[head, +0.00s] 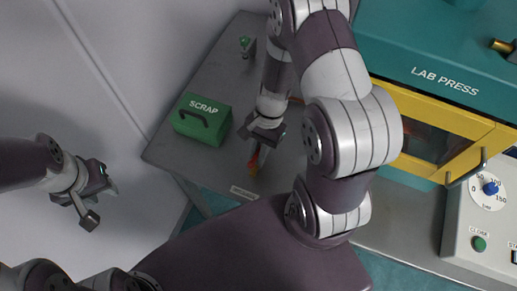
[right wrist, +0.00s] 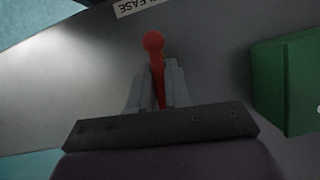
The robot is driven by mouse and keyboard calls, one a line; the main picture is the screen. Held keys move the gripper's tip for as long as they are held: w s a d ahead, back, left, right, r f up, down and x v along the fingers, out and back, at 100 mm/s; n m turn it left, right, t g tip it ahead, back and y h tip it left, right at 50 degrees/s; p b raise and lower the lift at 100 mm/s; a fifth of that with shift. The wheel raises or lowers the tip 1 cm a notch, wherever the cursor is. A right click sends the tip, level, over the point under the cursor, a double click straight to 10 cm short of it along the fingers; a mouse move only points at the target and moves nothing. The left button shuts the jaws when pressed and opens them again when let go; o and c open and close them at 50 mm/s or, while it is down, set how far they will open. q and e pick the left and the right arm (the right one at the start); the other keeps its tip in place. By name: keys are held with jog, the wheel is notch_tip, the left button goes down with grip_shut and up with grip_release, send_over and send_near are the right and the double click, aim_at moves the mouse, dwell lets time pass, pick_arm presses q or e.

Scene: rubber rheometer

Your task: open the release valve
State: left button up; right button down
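The release valve shows as a red lever (head: 254,163) near the front edge of the grey table, beside a small label. In the right wrist view the red lever (right wrist: 153,45) has a round knob and stands beside a label ending in "EASE" (right wrist: 138,6). My right gripper (head: 262,138) is over the lever. In the right wrist view its two fingers (right wrist: 158,88) lie close on both sides of the lever's shaft and look shut on it. The lever's base is hidden. My left gripper (head: 101,204) is open and empty, left of the table.
A green SCRAP box (head: 203,119) stands on the grey table (head: 222,62) just left of the lever. A teal lab press (head: 420,45) with a yellow-framed door (head: 440,125) is at the right. A control panel with a blue knob (head: 490,188) is at the far right.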

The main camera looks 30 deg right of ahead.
jog(key=shift+r+n+p, duration=0.15)
jog(key=shift+n+p, duration=0.35)
jog(key=shift+n, duration=0.2)
jog(key=c, duration=1.2)
grip_release()
jog(key=shift+o, duration=0.2)
jog(key=v, duration=1.2)
jog(key=shift+w+r+b, duration=0.25)
jog(key=shift+b, duration=0.05)
jog(key=shift+a, duration=0.1)
